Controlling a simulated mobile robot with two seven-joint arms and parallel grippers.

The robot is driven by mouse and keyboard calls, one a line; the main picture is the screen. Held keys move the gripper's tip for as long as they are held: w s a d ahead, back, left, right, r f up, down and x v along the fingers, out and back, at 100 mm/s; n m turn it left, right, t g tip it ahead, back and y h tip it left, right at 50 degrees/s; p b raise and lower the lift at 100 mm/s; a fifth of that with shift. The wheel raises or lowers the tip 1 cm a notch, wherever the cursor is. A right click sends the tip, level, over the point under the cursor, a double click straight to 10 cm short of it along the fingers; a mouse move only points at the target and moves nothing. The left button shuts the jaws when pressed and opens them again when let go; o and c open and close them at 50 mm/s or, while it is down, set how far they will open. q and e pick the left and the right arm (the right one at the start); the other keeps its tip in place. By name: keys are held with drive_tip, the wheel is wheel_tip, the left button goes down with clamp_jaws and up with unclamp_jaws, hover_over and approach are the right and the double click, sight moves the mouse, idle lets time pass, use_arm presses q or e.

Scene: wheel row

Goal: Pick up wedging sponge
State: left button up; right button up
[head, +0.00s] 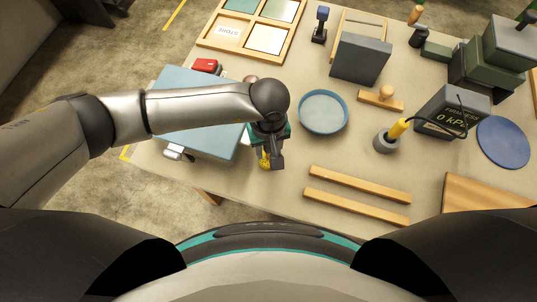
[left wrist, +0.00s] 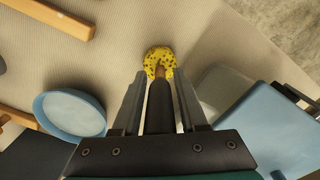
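The wedging sponge (left wrist: 159,60) is yellow with dark spots. In the left wrist view it lies just beyond my fingertips, near the middle. In the head view part of it (head: 264,158) shows beside my left gripper (head: 272,160), close to the table's front edge. In the left wrist view the two fingers of my left gripper (left wrist: 160,75) stand apart. A dark shaft with a brown tip shows between them, its tip overlapping the sponge; I cannot tell whether the fingers touch it. My right gripper is not in view.
A blue box-like slab (head: 193,137) lies left of the gripper, under my forearm. A round blue dish (head: 323,112) stands close on the right. Two wooden strips (head: 358,195) lie to the front right. The table (head: 300,155) is bare between dish and strips.

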use_arm(q)
clamp_jaws()
idle(0.4)
